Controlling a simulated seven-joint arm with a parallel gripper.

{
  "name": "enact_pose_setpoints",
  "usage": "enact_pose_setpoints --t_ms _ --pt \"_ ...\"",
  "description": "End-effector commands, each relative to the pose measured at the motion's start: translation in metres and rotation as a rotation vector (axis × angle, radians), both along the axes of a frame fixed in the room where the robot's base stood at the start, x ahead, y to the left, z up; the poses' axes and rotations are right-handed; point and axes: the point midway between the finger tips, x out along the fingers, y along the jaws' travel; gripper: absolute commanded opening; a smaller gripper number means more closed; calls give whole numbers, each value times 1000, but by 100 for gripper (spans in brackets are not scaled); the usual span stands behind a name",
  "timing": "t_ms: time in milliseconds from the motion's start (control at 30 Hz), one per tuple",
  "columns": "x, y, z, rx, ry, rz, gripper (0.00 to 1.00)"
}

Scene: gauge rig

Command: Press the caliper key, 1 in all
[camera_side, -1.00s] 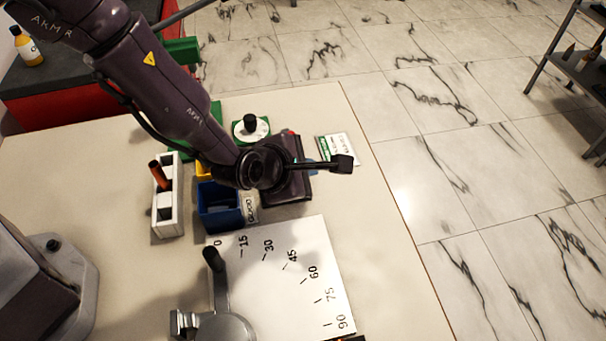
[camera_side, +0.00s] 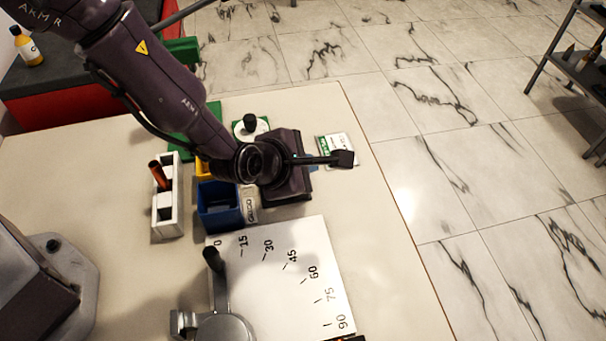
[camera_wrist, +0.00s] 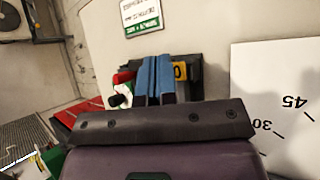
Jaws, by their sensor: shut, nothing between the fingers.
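I cannot tell which part is the caliper key. My gripper (camera_wrist: 155,78) has blue fingers held together, with nothing between them, over the box; whether the tips touch it is unclear. In the side view the fingers are largely hidden by my wrist.
A blue bin (camera_side: 218,207), a white rack (camera_side: 167,210) with an orange-brown stick, and a white dial with a black knob (camera_side: 250,122) stand close by. A white angle sheet (camera_side: 285,270) with a metal lever (camera_side: 216,280) lies in front. A labelled card (camera_side: 338,147) is at right.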

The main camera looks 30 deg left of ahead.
Motion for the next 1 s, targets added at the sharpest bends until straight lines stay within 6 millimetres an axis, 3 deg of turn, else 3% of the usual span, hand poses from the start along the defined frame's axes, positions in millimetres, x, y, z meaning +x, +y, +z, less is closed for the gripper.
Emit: enact_pose_setpoints --t_ms 367,800,1000 --pt "0 0 4 0 0 0 0" --pt "0 0 45 0 -1 0 0" --pt "0 0 52 0 1 -1 0"
